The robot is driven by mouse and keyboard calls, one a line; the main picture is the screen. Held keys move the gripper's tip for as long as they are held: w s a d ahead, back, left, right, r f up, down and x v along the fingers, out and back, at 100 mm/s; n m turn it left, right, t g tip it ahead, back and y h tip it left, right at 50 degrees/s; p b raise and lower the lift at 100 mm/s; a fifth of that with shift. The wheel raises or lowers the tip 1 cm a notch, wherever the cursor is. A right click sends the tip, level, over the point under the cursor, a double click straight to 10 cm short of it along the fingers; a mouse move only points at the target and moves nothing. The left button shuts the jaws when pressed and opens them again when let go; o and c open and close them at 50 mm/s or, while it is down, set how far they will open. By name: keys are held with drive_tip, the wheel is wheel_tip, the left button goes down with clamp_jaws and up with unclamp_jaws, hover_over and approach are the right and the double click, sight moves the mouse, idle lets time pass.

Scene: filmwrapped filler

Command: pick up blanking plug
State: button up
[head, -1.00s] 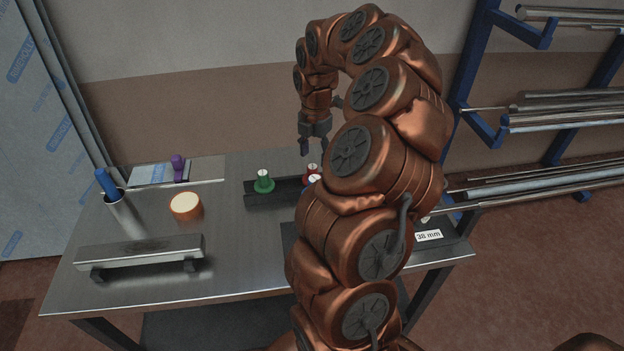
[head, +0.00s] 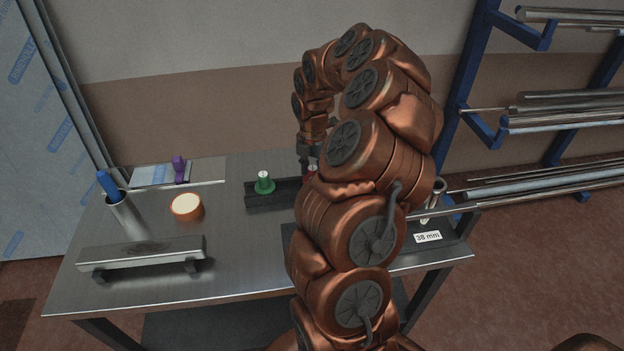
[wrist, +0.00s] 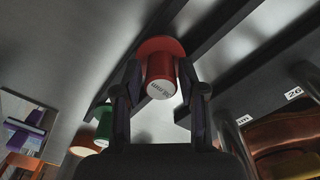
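A red blanking plug (wrist: 161,68) with a wide flange and a white labelled end sits between the fingers of my gripper (wrist: 160,88) in the wrist view. The fingers stand apart on either side of it, with what look like small gaps. In the head view my gripper (head: 311,160) is down at the red plug (head: 312,169), which is mostly hidden by my arm. A green plug (head: 264,185) stands upright to the left on the dark rack (head: 262,201); it also shows in the wrist view (wrist: 107,138).
An orange-rimmed roll (head: 187,208), a metal cup (head: 124,214) with a blue-handled tool, a purple-topped item (head: 179,169) and a raised metal bar (head: 142,253) occupy the table's left. A label reading 38 mm (head: 428,237) is at right. Bar racks (head: 484,130) stand beyond.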

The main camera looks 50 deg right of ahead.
clamp_jaws()
drive_tip(key=shift+r, duration=0.15)
